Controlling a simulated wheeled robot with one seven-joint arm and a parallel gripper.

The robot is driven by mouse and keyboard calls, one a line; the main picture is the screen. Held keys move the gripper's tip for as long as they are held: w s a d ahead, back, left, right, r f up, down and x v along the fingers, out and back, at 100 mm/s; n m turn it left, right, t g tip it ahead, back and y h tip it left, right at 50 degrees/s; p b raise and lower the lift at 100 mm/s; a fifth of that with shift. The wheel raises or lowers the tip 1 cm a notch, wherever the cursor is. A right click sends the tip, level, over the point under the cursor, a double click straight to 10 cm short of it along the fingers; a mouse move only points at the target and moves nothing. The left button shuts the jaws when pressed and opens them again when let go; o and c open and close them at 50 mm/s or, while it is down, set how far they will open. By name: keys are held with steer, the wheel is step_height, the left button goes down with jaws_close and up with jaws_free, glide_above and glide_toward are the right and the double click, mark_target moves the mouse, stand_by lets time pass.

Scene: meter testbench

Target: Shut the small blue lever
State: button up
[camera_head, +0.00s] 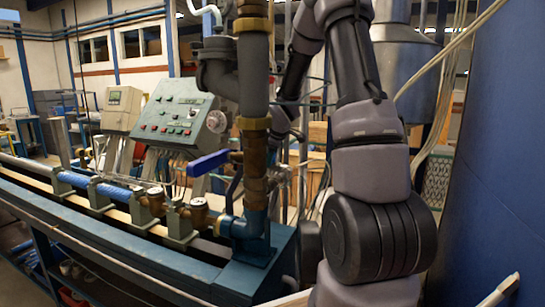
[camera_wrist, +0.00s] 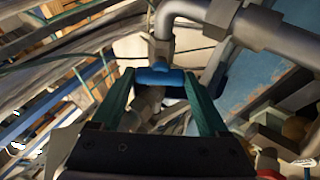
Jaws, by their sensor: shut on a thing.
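The small blue lever (camera_wrist: 160,77) shows in the wrist view, on a valve by a grey pipe elbow. My gripper (camera_wrist: 158,80) has its two green fingers on either side of the lever and is shut on it. The lever lies crosswise between the fingertips. In the head view my arm reaches back behind the thick vertical pipe, and my gripper is hidden there. A larger-looking blue handle (camera_head: 208,162) sticks out to the left of that pipe in the head view; I cannot tell whether it is another lever.
The thick vertical pipe (camera_head: 254,80) with brass fittings stands close to my arm. A green control panel (camera_head: 176,116) with buttons stands behind the meter bench (camera_head: 110,240). A blue wall (camera_head: 500,150) closes off the right side. Grey pipes (camera_wrist: 275,32) cross near my fingers.

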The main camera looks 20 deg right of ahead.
steer(key=o, duration=1.2)
steer(key=shift+o, duration=0.2)
steer(key=d+v, duration=0.1)
steer(key=v, duration=0.9)
steer(key=shift+s+a+r, duration=0.25)
steer(key=shift+a+r, duration=0.05)
steer(key=shift+a, duration=0.15)
